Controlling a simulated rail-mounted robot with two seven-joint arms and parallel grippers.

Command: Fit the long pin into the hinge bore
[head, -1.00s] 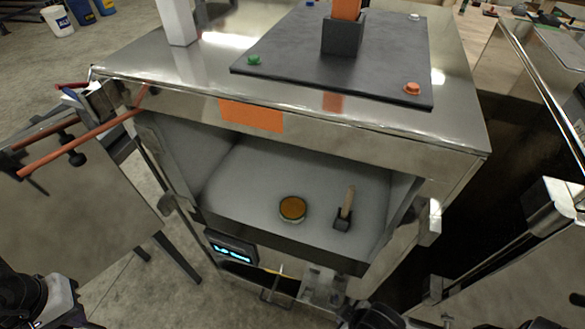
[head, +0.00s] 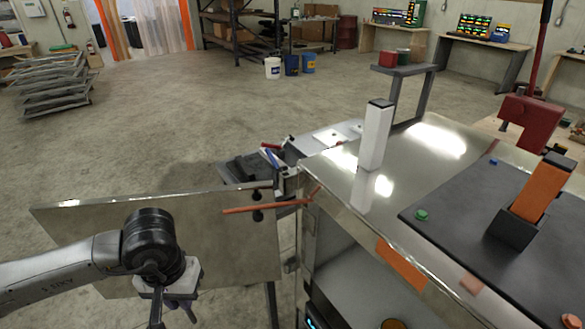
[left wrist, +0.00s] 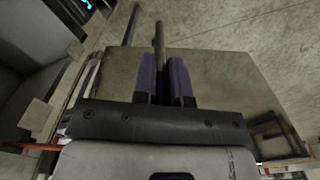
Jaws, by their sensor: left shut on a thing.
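My left gripper (head: 172,306) is in front of the lower part of the open door panel (head: 215,262) in the head view. In the left wrist view its two purple fingers (left wrist: 160,78) are shut on a dark thin rod, the long pin (left wrist: 159,42), which sticks out past the fingertips. The door panel also shows in the left wrist view (left wrist: 225,80), behind the fingers. The hinge side of the door meets the metal cabinet (head: 345,215) near orange rods (head: 265,207). I cannot make out the hinge bore. My right gripper is not in view.
A white post (head: 376,135) and a dark plate (head: 455,245) with an orange block (head: 542,190) stand on the cabinet top. Buckets (head: 291,66) and shelving stand far back. The floor behind the door is open.

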